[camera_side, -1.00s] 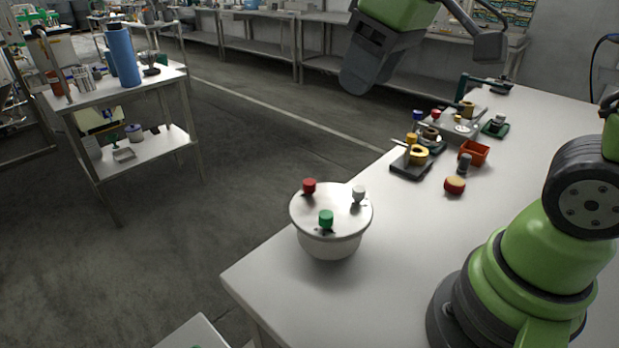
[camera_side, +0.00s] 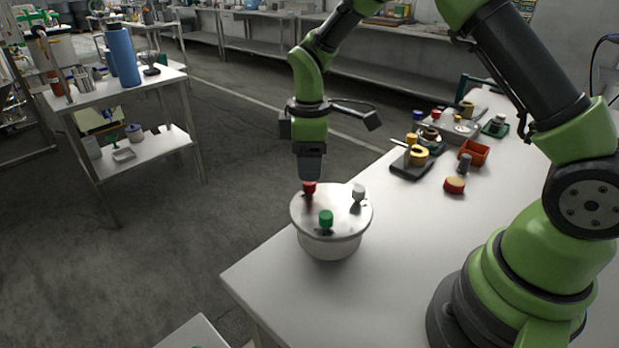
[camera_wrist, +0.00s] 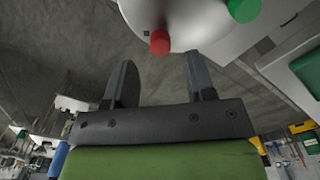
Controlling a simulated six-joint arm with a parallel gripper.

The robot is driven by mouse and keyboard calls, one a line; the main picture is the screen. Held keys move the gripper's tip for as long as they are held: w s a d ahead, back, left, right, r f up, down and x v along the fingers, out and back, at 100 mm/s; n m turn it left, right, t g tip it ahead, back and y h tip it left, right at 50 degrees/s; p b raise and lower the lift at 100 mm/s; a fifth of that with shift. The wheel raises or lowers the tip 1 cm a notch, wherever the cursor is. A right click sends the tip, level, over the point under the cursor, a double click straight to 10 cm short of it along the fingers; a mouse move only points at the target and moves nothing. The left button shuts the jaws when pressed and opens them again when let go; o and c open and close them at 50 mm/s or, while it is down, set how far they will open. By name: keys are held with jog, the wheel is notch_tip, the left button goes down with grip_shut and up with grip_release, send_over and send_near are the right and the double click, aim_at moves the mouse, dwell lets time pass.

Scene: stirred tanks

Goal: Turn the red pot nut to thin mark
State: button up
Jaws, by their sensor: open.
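The red pot nut (camera_side: 309,187) stands on the left of the lid of a white pot (camera_side: 330,244), near the table's corner. A green nut (camera_side: 326,218) and a white nut (camera_side: 359,192) stand on the same lid. My gripper (camera_side: 311,178) points down just above the red nut in the side view. In the wrist view my gripper (camera_wrist: 160,75) has its fingers apart with nothing between them. There the red nut (camera_wrist: 160,42) lies beyond the fingertips, and the green nut (camera_wrist: 243,9) is at the top right. I cannot make out the thin mark.
A red and yellow round part (camera_side: 454,185), an orange bin (camera_side: 474,152) and a dark block with a yellow ring (camera_side: 412,165) stand farther back on the table. The table around the pot is clear. A trolley (camera_side: 130,105) stands apart on the left.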

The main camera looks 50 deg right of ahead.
aim_at(310, 188)
jog(key=shift+f, duration=2.1)
jog(key=c, duration=0.9)
jog(key=m, duration=0.5)
jog(key=shift+m, duration=0.3)
jog(key=m, duration=0.5)
jog(key=shift+m, duration=0.3)
